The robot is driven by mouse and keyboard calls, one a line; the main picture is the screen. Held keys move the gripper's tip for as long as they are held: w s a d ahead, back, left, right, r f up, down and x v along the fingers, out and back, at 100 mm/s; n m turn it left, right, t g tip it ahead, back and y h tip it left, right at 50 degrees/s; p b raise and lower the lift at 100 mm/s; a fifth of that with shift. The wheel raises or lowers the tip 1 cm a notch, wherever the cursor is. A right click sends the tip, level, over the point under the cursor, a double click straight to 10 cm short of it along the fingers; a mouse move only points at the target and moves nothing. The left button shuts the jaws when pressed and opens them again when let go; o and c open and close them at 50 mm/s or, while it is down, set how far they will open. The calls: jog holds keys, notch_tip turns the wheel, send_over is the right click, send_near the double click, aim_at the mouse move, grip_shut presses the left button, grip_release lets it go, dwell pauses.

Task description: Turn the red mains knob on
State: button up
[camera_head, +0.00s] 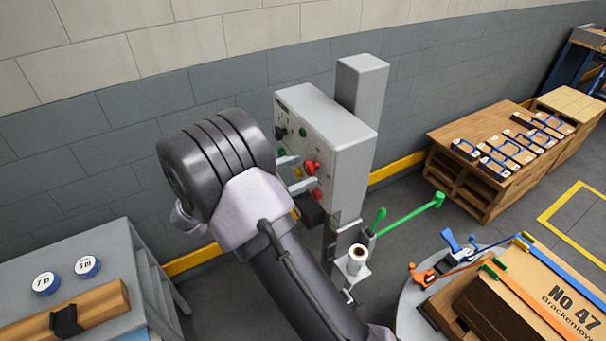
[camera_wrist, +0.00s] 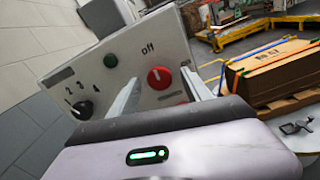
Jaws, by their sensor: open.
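The red mains knob (camera_head: 311,168) sits on the face of a light grey control box (camera_head: 345,150). In the wrist view the red knob (camera_wrist: 159,78) shows a small white mark pointing up, roughly toward the printed "off" (camera_wrist: 148,49). My gripper (camera_head: 306,171) is in front of the panel with its fingers apart. In the wrist view the gripper (camera_wrist: 160,76) has one pale finger to each side of the knob, with visible gaps. I cannot tell whether the fingertips reach past the knob's front. Any "on" label is hidden or out of view.
A black selector knob (camera_wrist: 84,110) with printed numbers and a green button (camera_wrist: 111,60) are left of the red knob. A grey post (camera_head: 362,85) stands behind the box. A roll holder (camera_head: 356,258) is below. A grey table (camera_head: 95,260) stands left.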

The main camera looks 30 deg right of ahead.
jog(key=shift+d, duration=0.75)
jog(key=shift+w, duration=0.1)
grip_shut()
